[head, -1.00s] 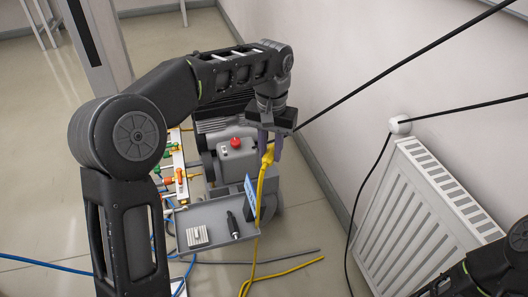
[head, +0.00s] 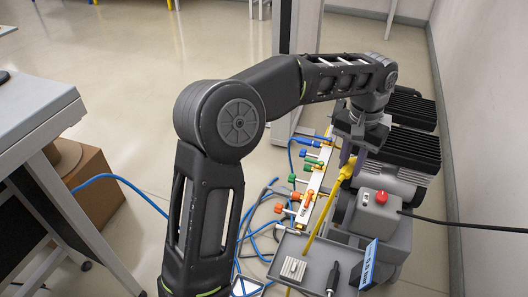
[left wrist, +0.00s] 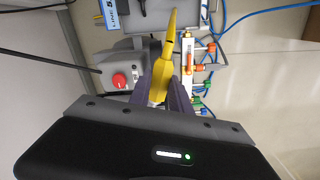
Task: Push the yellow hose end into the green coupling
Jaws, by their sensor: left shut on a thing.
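My left gripper (head: 349,162) is shut on the yellow hose end (head: 347,174), held above the floor between the manifold and the grey machine. In the left wrist view the yellow hose end (left wrist: 161,78) sits between the two purple fingers, and the hose runs up the picture. A pale manifold (head: 317,187) stands left of the gripper, with blue, green and orange fittings. Its green fittings (head: 292,178) are apart from the hose end; I cannot tell which is the green coupling. In the left wrist view, green parts (left wrist: 199,67) show right of the gripper. My right gripper is not in view.
The grey machine with a red button (head: 381,197) stands right of the gripper. A grey tray (head: 316,251) with a finned block and a dark tool is in front. Blue hoses (head: 246,212) lie on the floor. A table (head: 40,115) stands at the left.

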